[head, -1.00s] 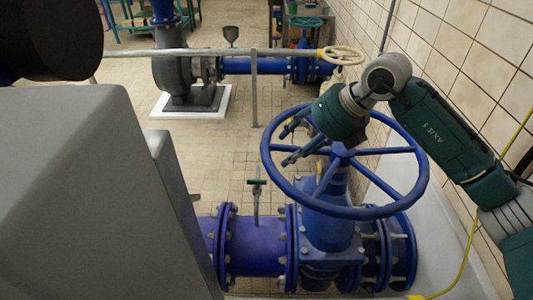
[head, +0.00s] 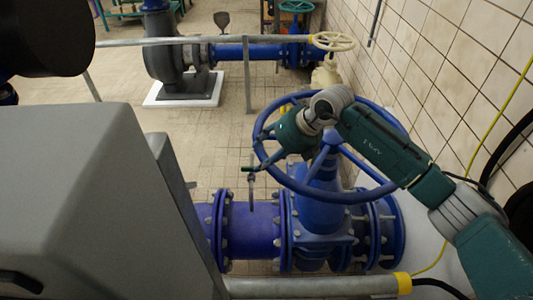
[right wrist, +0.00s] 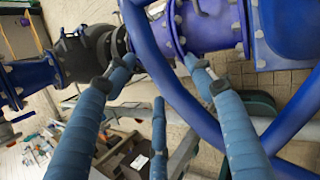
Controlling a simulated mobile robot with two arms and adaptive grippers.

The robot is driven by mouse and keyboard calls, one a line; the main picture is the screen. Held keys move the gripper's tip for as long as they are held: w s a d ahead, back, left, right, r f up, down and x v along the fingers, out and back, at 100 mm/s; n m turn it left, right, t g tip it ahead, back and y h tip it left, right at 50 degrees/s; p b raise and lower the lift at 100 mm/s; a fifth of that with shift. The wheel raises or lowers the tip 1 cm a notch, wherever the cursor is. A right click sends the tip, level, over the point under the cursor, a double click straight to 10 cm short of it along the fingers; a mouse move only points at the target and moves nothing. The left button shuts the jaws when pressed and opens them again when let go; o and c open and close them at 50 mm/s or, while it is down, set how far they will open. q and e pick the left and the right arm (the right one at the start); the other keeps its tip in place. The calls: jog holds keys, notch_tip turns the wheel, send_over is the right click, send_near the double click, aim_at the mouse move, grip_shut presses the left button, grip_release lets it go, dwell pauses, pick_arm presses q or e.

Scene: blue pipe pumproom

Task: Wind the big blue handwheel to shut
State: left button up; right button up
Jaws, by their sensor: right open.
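The big blue handwheel (head: 335,196) sits level on top of a blue valve (head: 320,205), right of centre in the head view. My right gripper (head: 262,150) is over the left part of its rim, fingers open and pointing left and down. In the right wrist view, the spread fingers of my right gripper (right wrist: 160,76) show with the handwheel's rim (right wrist: 184,103) running across between and behind them. I cannot tell whether any finger touches the rim. My left gripper is not in view.
A grey rail (head: 310,286) with a yellow end crosses in front. A tiled wall (head: 440,90) is close on the right. A cream handwheel (head: 334,41) is at the back.

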jog(key=c, duration=0.7)
grip_shut()
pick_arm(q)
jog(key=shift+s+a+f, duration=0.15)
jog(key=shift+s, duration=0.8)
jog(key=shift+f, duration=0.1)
pick_arm(e)
jog(key=shift+w+a, duration=0.1)
jog(key=shift+w, duration=0.05)
